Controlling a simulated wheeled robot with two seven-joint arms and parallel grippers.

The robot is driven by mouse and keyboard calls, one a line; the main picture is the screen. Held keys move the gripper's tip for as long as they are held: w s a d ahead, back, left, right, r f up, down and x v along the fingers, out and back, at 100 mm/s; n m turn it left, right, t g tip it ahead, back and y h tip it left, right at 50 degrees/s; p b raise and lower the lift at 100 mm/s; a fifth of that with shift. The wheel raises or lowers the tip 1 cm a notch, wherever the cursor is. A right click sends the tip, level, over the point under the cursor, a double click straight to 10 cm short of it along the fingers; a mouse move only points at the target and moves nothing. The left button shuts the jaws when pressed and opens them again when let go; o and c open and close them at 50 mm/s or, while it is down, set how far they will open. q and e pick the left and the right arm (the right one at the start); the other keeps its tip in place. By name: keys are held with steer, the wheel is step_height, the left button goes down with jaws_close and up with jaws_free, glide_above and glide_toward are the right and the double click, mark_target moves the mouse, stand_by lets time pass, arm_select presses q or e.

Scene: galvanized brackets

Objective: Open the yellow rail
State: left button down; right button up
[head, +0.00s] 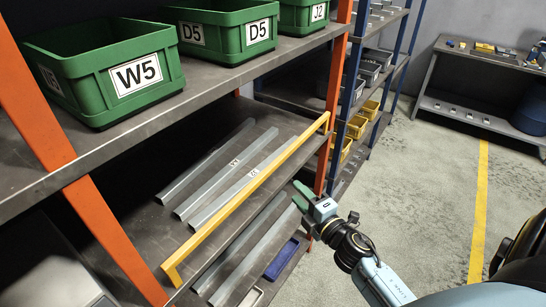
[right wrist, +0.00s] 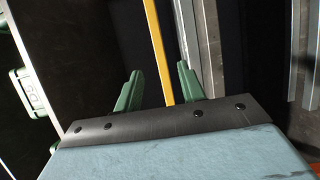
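The yellow rail (head: 250,188) runs along the front edge of the middle shelf, in front of long grey metal profiles. It is fixed near the orange posts and spans the shelf opening. My right gripper (head: 301,195) is just outside the rail, near its right half, with green fingers pointing at the shelf. In the right wrist view, the fingers (right wrist: 158,88) are spread apart, and the yellow rail (right wrist: 158,50) shows between them. No contact with the rail is visible. My left gripper is out of view.
Green bins, W5 (head: 125,80) among them, stand on the shelf above. Long grey profiles (head: 205,165) lie behind the rail, with more below. An orange post (head: 333,90) stands right of the rail. The floor to the right is open, with a yellow line (head: 481,200).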

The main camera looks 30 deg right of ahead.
mark_target(275, 169)
steer(key=w, duration=1.3)
steer(key=shift+w+r, duration=0.1)
steer(key=shift+w, duration=0.05)
steer(key=shift+c, duration=0.3)
jaws_close()
